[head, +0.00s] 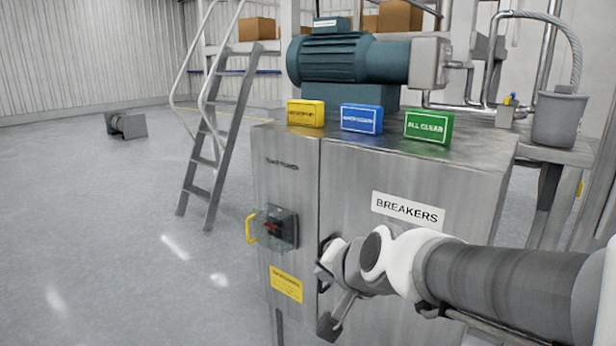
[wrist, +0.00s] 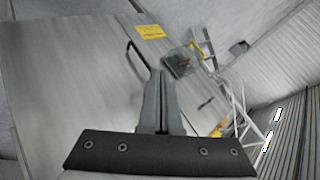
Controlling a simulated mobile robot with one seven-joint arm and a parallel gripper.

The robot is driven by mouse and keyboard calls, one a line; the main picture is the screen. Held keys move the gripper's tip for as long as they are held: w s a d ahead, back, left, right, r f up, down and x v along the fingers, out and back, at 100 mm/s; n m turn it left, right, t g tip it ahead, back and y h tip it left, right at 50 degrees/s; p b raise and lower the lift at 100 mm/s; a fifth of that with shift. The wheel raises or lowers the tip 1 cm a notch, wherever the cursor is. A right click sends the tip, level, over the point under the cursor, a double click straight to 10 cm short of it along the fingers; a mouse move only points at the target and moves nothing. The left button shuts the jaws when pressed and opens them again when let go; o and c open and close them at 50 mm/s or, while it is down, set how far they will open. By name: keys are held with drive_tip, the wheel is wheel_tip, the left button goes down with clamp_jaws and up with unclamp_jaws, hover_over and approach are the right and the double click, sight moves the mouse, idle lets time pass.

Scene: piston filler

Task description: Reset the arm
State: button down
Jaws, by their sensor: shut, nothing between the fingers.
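My arm (head: 500,280) reaches in from the right in the head view, in front of the grey metal cabinet (head: 345,165). Its end is low by the seam beside the breakers door, and the fingertips are hard to make out there. In the wrist view my gripper (wrist: 161,75) has its two grey fingers together, with nothing between them. The dark bar handle (wrist: 139,55) of the door shows just beyond and left of the fingers. I cannot tell whether they touch it. The door looks closed.
A red switch (head: 272,228) with a clear cover and yellow handle is left of the seam. Yellow (head: 306,113), blue (head: 361,118) and green (head: 428,126) blocks sit on the cabinet top. A grey bucket (head: 559,118) stands right. The floor at left is mostly clear, before a ladder (head: 213,135).

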drive_tip(key=s+d+n+g+h+p, duration=0.1)
drive_tip(key=s+d+n+g+h, duration=0.15)
drive_tip(key=s+d, duration=0.5)
drive_tip(key=s+d+n+g+h, duration=0.15)
drive_tip(key=s+d+n, duration=0.25)
drive_tip(key=s, duration=0.6)
wheel_tip(320, 180, up, 23)
drive_tip(key=p, duration=2.3)
drive_tip(key=shift+w+a+y+p, duration=0.15)
drive_tip(key=shift+a+y+p, duration=0.05)
drive_tip(key=shift+y+p, duration=0.1)
drive_tip(key=shift+f+m, duration=0.1)
drive_tip(key=shift+m, duration=0.15)
